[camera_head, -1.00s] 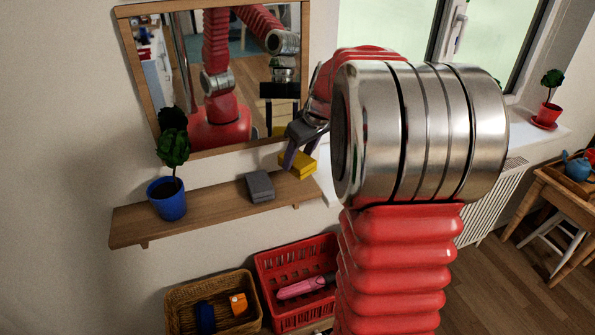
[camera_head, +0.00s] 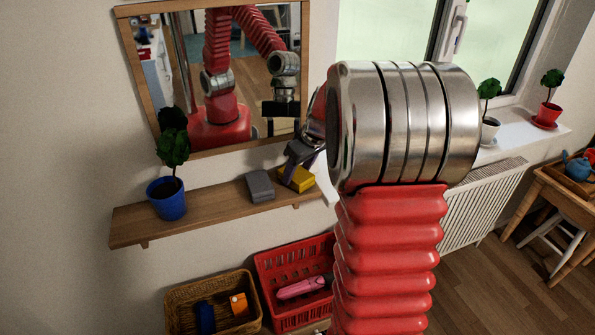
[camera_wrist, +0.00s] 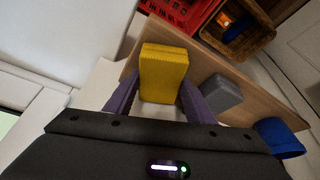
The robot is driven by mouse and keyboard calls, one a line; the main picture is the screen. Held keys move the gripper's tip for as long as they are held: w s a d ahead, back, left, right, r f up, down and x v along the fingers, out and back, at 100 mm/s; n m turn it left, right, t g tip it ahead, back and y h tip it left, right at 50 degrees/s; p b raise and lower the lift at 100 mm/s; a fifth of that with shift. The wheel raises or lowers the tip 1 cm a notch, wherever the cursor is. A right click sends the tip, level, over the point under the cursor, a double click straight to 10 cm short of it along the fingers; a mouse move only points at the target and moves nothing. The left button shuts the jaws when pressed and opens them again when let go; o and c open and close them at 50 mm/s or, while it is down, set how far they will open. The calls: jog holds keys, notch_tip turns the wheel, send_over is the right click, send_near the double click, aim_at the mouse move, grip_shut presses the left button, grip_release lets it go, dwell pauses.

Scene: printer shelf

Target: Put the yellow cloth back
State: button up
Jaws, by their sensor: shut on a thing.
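The yellow cloth (camera_head: 297,178) is a folded block at the right end of the wooden wall shelf (camera_head: 226,210), under the mirror. In the wrist view the yellow cloth (camera_wrist: 164,72) is between the two purple fingers of my gripper (camera_wrist: 158,95). My gripper (camera_head: 298,160) is shut on it. The cloth is at the shelf top; I cannot tell whether it rests fully on the board. A grey folded cloth (camera_head: 260,186) lies on the shelf just left of it, and also shows in the wrist view (camera_wrist: 222,94), apart from the yellow one.
A blue pot with a plant (camera_head: 167,197) stands at the shelf's left end. The mirror (camera_head: 218,151) hangs above. Below are a wicker basket (camera_head: 176,312) and a red basket (camera_head: 272,287) with items. A windowsill with plants is at the right.

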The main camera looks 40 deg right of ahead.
jog(key=o, duration=1)
jog(key=shift+r, duration=0.15)
jog(key=v, duration=1.1)
jog(key=shift+s+r, duration=0.2)
jog(key=shift+r, duration=0.15)
jog(key=s+a+r, duration=0.1)
jog(key=s+a, duration=0.3)
jog(key=a, duration=0.4)
jog(key=s+a+r, duration=0.1)
jog(key=s+a, duration=0.2)
jog(key=a, duration=0.5)
jog(key=shift+m+t+h, duration=0.3)
jog(key=shift+m+t, duration=0.3)
jog(key=shift+m, duration=0.2)
jog(key=s+a+f, duration=0.1)
jog(key=s+a, duration=0.2)
jog(key=s, duration=0.1)
jog(key=s+a+f, duration=0.1)
jog(key=s+a, duration=0.3)
jog(key=s+a+f, duration=0.2)
jog(key=s+a, duration=0.2)
jog(key=shift+s+f, duration=0.1)
jog(key=shift+s, duration=0.2)
